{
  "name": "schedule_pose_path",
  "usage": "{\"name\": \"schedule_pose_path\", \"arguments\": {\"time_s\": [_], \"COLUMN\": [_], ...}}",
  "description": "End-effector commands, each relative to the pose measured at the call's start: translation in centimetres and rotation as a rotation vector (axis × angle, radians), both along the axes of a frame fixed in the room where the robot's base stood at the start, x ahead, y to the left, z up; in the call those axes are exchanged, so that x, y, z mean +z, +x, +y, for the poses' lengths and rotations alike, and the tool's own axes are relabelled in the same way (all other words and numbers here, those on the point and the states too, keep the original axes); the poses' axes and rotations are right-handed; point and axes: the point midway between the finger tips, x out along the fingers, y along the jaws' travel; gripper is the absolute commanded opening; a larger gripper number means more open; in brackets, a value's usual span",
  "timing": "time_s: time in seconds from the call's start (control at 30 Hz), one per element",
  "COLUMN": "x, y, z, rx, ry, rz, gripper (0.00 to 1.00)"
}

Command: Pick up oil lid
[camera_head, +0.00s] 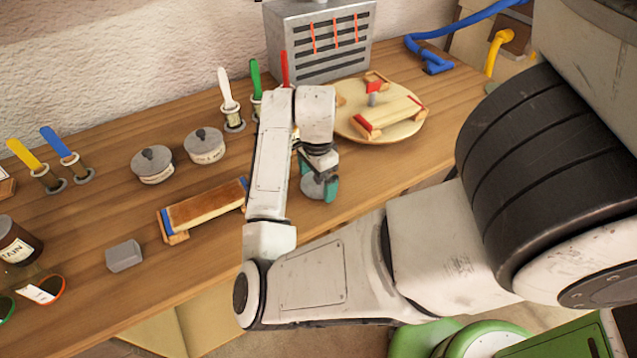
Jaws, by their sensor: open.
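My gripper (319,184) points down over the table, its teal fingers apart. A small round grey thing (315,190), perhaps the oil lid, sits on the table between and below the fingertips. The fingers and wrist partly hide it, and I cannot tell whether they touch it. Two similar pale round pots with grey knobbed lids stand to the left: one pot (153,165) and another pot (205,146). Their labels are too small to read, so I cannot tell which lid is the oil one.
A wooden turntable (400,130) with a clamped lath lies right of my wrist. A wooden block form (205,207) and a grey block (123,256) lie left. A dark jar (18,243) is far left.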

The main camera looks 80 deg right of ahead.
Motion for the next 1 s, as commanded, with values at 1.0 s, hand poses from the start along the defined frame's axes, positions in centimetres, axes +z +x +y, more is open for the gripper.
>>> {"name": "schedule_pose_path", "arguments": {"time_s": [1.0], "x": [2.2], "y": [0.1], "z": [-0.1], "rx": [-0.001], "ry": [-0.003], "rz": [-0.003], "gripper": [0.65]}}
